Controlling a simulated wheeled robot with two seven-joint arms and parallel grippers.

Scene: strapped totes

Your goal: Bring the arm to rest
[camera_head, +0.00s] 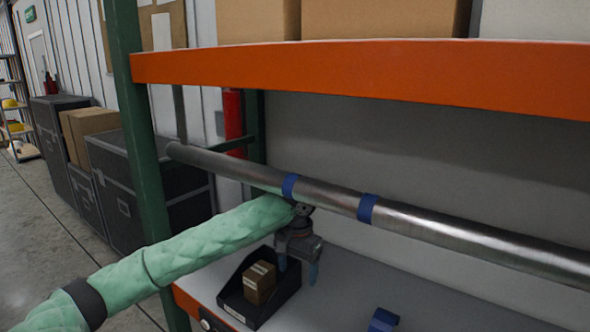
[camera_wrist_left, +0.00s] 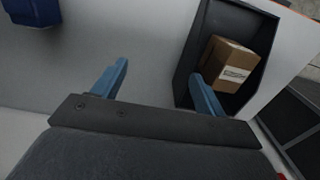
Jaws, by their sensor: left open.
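My left arm, in a green padded sleeve, reaches in from the left in the head view. My left gripper (camera_head: 298,270) hangs below the metal bar, pointing down above the shelf, beside the black tote. In the left wrist view its two blue fingers (camera_wrist_left: 160,88) are spread apart with nothing between them. The black tote (camera_head: 232,299) sits on the lower shelf and holds a small brown carton (camera_head: 259,282). The carton (camera_wrist_left: 230,66) also shows in the tote in the wrist view, near the right finger. My right gripper is out of view.
A metal bar (camera_head: 440,229) with blue bands crosses above the shelf. An orange beam (camera_head: 350,68) runs higher up, with cartons on it. A green post (camera_head: 142,150) stands at the left. A blue object (camera_head: 382,320) lies on the grey shelf (camera_head: 340,295), otherwise largely clear to the right.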

